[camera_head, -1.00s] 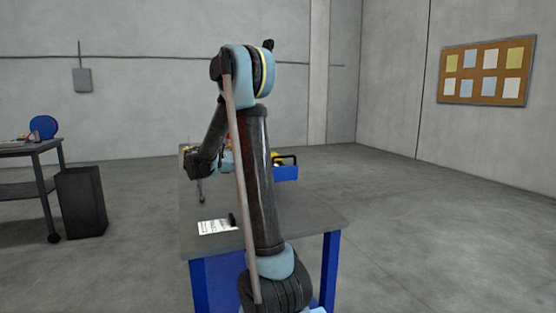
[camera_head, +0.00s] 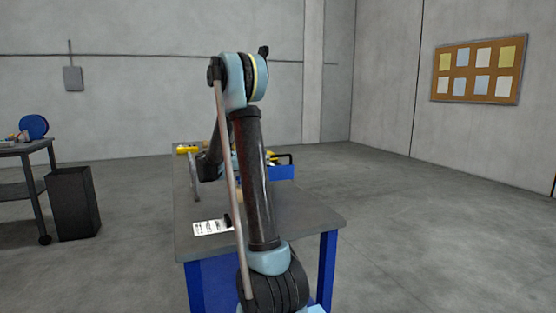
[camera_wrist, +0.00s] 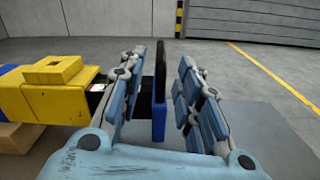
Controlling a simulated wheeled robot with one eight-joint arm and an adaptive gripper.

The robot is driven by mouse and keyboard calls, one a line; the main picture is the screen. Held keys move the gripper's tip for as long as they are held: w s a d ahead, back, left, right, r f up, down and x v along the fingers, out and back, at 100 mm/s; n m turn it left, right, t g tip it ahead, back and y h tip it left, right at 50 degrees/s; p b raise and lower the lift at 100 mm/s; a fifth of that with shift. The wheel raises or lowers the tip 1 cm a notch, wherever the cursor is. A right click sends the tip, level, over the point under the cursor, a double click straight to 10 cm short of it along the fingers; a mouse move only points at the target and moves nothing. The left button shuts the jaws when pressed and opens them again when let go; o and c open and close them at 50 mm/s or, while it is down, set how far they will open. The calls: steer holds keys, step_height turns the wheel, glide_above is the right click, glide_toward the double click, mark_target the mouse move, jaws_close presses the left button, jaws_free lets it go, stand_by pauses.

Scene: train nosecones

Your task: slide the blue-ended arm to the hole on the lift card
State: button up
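In the wrist view my gripper (camera_wrist: 161,78) is open, with one finger pad on each side of an upright bar, the blue-ended arm (camera_wrist: 159,112). Its near face is blue and its upper part dark. Narrow gaps show between bar and fingers, so it does not look gripped. A yellow block-shaped body (camera_wrist: 58,98) with a blue band lies to the left, partly behind the left finger. A white printed card (camera_head: 212,227), perhaps the lift card, lies on the table in the head view. I cannot make out the hole. My gripper is hidden behind my arm there.
The grey table (camera_head: 290,222) has blue legs and bare top on its right side. A blue tote (camera_head: 281,172) stands at its back. A dark bin (camera_head: 74,204) and another table (camera_head: 30,148) are at the left. Floor at the right is clear.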

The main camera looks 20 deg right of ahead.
mark_target(288, 155)
steer(key=d, duration=0.8)
steer(key=shift+w, duration=0.15)
jaws_close()
